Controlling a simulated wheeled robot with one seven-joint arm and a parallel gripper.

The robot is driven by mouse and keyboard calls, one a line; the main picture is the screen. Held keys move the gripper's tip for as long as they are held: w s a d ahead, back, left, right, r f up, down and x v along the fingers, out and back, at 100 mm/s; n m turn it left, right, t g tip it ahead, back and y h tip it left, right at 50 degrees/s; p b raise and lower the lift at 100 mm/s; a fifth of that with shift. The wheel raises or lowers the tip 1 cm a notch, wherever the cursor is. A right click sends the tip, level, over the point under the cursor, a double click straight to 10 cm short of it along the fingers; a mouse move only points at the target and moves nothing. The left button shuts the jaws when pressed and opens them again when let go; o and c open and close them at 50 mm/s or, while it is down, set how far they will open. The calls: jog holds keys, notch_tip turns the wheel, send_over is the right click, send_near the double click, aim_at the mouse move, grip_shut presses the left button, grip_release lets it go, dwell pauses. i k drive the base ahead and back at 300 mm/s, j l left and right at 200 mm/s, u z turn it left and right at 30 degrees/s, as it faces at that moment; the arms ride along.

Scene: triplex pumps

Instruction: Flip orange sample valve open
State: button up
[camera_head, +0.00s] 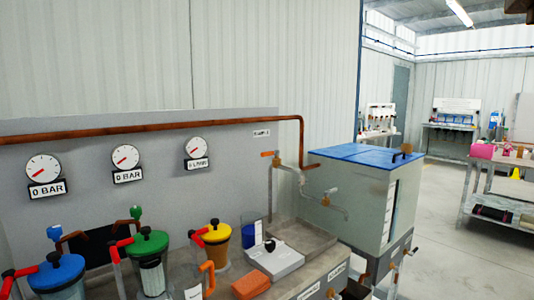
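An orange valve handle (267,154) sticks out to the left, level, from a brass valve body (277,161) on the grey back panel. A small white label (261,133) is above it; its text is too small to read. A pale pipe (300,180) runs from this valve down to the right. A thicker orange bent handle (207,277) stands at the front of the bench. I cannot tell from the picture which is the sample valve. My gripper is not in view.
Blue (57,270), green (148,242) and yellow (216,233) capped pots with red handles stand at left. Three gauges hang above. A grey tank with a blue lid (360,158) is at right. An orange block (250,284) lies in front. Open floor (440,230) is farther right.

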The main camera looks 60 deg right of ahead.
aim_at(267, 154)
jog(key=j+z, duration=0.1)
jog(key=z, duration=1.1)
